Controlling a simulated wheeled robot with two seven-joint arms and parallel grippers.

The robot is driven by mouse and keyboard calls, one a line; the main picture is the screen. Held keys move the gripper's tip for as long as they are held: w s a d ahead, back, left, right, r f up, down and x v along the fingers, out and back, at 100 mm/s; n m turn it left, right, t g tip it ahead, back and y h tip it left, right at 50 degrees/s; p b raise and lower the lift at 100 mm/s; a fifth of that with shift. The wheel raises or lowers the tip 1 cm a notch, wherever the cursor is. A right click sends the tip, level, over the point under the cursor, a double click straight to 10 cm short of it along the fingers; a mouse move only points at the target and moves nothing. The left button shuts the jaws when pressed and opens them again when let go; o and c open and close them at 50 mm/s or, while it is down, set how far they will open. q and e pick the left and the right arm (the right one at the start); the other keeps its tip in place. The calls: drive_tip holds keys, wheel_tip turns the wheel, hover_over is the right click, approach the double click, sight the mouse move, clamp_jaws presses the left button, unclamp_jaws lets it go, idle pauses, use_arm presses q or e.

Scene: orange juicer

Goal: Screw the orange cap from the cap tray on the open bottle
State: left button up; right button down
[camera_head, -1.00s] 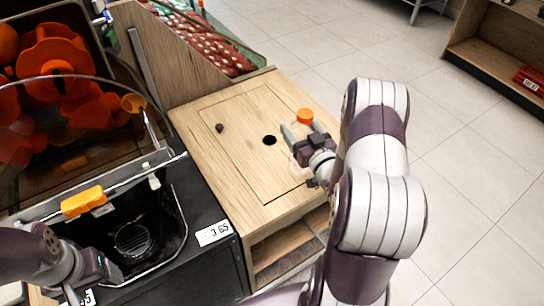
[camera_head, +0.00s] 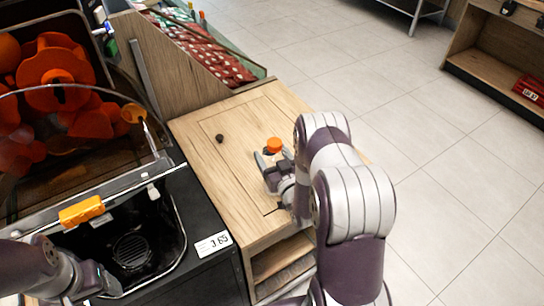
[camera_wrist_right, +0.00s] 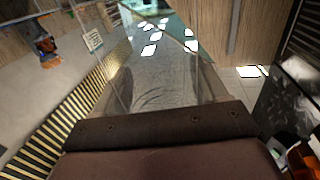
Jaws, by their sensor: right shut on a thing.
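The orange cap (camera_head: 274,145) shows in the head view at the top of what my right gripper (camera_head: 271,157) holds, between its two grey fingers. The gripper is shut on a see-through body, apparently the clear bottle (camera_wrist_right: 165,85), which fills the middle of the right wrist view. Its outline is faint in the head view, and I cannot tell how tightly the cap sits on it. My left gripper (camera_head: 108,285) is at the lower left by the juicer's front, and its jaw opening is unclear. I cannot make out a cap tray.
The wooden counter (camera_head: 215,180) has a small dark knob (camera_head: 220,139) and free room around it. The juicer, with an orange tap handle (camera_head: 82,210), stands at the left. A bin of red dotted packs (camera_head: 205,50) is behind.

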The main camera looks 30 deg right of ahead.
drive_tip(key=shift+f, duration=0.2)
drive_tip(key=shift+f, duration=0.2)
drive_tip(key=shift+c, duration=0.2)
unclamp_jaws()
drive_tip(key=shift+r, duration=0.2)
drive_tip(key=s, duration=1.2)
drive_tip(key=shift+a, duration=0.45)
